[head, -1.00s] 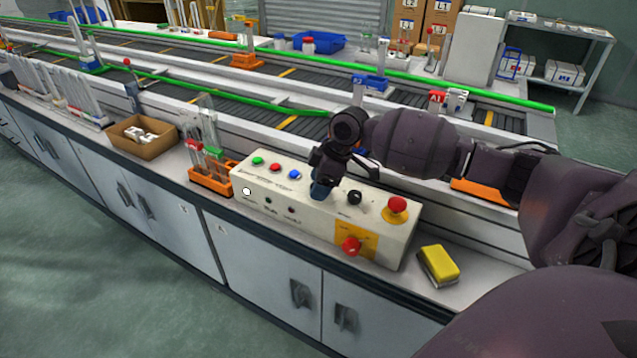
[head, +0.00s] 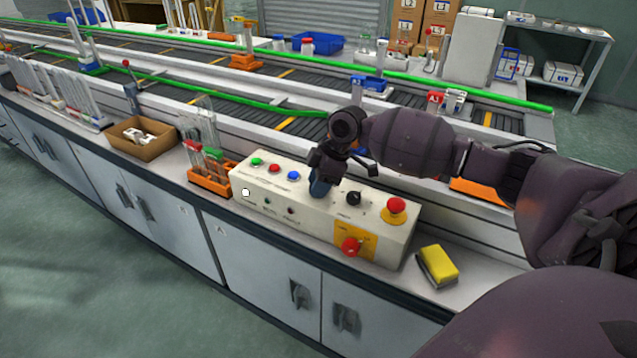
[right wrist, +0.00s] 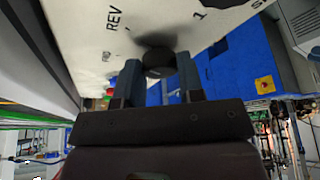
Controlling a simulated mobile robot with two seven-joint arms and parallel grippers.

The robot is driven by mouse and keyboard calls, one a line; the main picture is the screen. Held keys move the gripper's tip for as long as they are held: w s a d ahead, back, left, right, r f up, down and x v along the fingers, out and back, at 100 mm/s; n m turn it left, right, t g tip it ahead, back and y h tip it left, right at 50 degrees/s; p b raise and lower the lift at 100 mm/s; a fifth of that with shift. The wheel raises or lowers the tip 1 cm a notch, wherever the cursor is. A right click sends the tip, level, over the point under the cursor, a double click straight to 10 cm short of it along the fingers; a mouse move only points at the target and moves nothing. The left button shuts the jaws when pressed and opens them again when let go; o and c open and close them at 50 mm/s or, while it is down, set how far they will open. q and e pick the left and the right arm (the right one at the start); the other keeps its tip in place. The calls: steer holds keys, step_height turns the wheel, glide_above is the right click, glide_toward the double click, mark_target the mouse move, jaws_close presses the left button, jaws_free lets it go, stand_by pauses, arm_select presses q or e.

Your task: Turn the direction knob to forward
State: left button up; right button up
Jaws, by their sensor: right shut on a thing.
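The cream control panel (head: 290,205) stands on the counter, with buttons and knobs on its top face. My right gripper (head: 319,187) reaches down onto the panel's middle. In the right wrist view, the dark round direction knob (right wrist: 157,60) sits between the two blue-grey fingers of my right gripper (right wrist: 157,75), which is shut on it. The lettering REV and a smaller, blurred label show beside the knob. Which way the knob points cannot be made out. In the head view the gripper hides the knob. My left gripper is not in view.
Right of my gripper are a black knob (head: 354,198), a red stop button (head: 396,205) and a red switch on a yellow plate (head: 350,246). A yellow sponge (head: 438,265) lies to the right. An orange rack (head: 208,180) and a cardboard box (head: 142,138) stand to the left.

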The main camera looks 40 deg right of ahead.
steer(key=n+g, duration=0.1)
steer(key=n, duration=0.2)
steer(key=shift+w, duration=0.1)
steer(key=n+g+b, duration=0.1)
steer(key=n+g, duration=0.1)
steer(key=n, duration=0.3)
steer(key=shift+w+f, duration=0.1)
steer(key=shift+n+g+b, duration=0.3)
steer(key=shift+n+g, duration=0.1)
steer(key=shift+n, duration=0.9)
steer(key=o, duration=0.9)
